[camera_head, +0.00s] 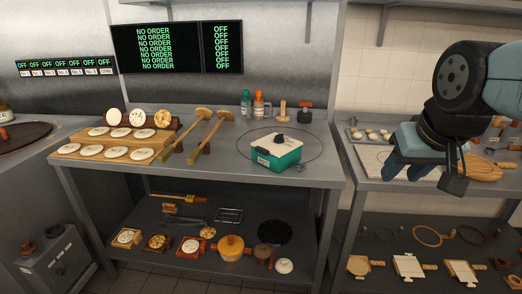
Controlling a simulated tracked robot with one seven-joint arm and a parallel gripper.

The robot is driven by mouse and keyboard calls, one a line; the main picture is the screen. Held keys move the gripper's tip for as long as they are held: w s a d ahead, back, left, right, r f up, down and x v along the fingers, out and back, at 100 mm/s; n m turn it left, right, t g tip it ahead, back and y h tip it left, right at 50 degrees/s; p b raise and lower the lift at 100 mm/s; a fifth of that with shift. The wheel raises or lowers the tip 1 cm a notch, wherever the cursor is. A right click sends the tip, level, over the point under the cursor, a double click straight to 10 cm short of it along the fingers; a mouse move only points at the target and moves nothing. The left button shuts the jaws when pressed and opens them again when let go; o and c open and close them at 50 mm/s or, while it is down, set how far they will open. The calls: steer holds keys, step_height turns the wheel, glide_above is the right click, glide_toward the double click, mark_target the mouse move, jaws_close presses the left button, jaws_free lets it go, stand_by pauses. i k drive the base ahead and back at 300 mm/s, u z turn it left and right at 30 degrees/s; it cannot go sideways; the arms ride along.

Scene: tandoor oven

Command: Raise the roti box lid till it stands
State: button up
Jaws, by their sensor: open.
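The roti box (282,162) is a green box on the right part of the steel table, inside a thin dark ring outline. Its white lid (268,145) with a dark knob lies closed on top. My gripper (424,180) hangs at the right, over the neighbouring counter, well apart from the box. Its jaws are open, and I see nothing between them. The arm hides part of that counter.
A wooden board (72,149) with several dough discs and two long wooden tools (205,137) occupy the table's left half. Bottles (258,106) stand behind the box. The lower shelf (180,246) holds pans and tools.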

mark_target(265, 146)
steer(key=z, duration=0.1)
steer(key=i, duration=1)
steer(key=u, duration=0.1)
